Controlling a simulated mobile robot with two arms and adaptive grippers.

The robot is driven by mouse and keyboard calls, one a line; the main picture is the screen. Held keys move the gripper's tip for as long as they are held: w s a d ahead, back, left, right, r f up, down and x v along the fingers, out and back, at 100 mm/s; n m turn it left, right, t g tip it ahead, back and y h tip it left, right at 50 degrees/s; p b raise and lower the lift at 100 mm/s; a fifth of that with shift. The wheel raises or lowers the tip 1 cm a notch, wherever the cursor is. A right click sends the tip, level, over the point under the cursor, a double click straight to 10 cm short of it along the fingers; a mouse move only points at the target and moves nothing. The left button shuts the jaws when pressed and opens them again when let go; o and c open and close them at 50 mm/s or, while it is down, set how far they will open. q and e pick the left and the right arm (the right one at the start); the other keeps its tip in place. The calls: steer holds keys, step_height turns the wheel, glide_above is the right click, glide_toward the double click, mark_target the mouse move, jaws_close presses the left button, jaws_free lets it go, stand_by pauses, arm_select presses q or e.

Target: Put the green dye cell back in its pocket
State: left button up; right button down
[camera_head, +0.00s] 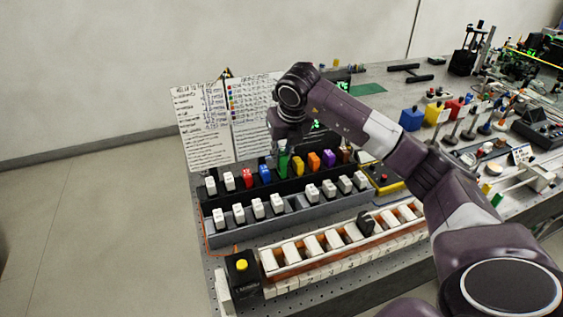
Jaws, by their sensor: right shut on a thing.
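The green dye cell (283,165) is upright at the back row of the dark rack (235,196), between the blue and yellow cells. My right gripper (283,146) points down over it and is shut on its upper part. The fingertips are small in the picture and partly hidden by the wrist. I cannot tell whether the cell's bottom is inside a pocket or just above it. My left gripper is not in view.
Red (247,178), blue (264,174), yellow (298,165), orange (314,160) and purple (329,158) cells stand close by. White-capped cells fill nearer rows. A white tray (268,262) and a black box with a yellow button (242,270) lie in front. Written boards (203,125) stand behind.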

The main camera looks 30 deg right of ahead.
mark_target(281, 163)
steer(key=shift+f+p, duration=0.45)
steer(key=shift+f, duration=1.55)
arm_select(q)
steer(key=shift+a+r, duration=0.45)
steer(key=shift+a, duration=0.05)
arm_select(e)
steer(key=shift+f, duration=0.15)
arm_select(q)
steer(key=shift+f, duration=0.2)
arm_select(e)
steer(key=c, duration=2.1)
jaws_free()
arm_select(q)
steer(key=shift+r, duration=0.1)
